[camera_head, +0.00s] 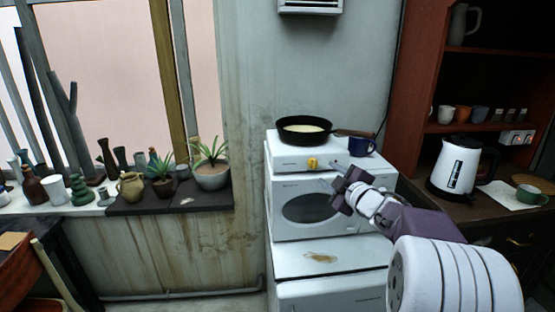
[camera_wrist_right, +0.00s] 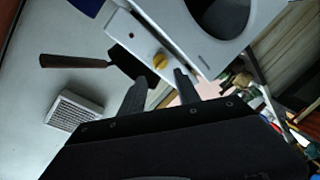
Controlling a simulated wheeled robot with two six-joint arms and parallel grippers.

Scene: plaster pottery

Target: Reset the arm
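My right gripper (camera_head: 332,175) reaches in from the right in the head view, in front of the white stacked appliances. Its two fingers stand apart with nothing between them. In the right wrist view the same fingers (camera_wrist_right: 160,84) are spread and empty. A yellow knob (camera_head: 312,163) on the front of the white hotplate (camera_head: 285,160) is just left of and above the fingertips in the head view. The knob also shows beyond the fingers in the right wrist view (camera_wrist_right: 159,61). No contact with it can be seen. My left gripper is not in view.
A black pan (camera_head: 290,137) with pale contents sits on the hotplate, its handle pointing right beside a blue mug (camera_head: 361,147). A white oven (camera_head: 283,225) stands below. A white kettle (camera_head: 454,168) and green cup (camera_head: 530,195) are right. Potted plants (camera_head: 212,172) line the left sill.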

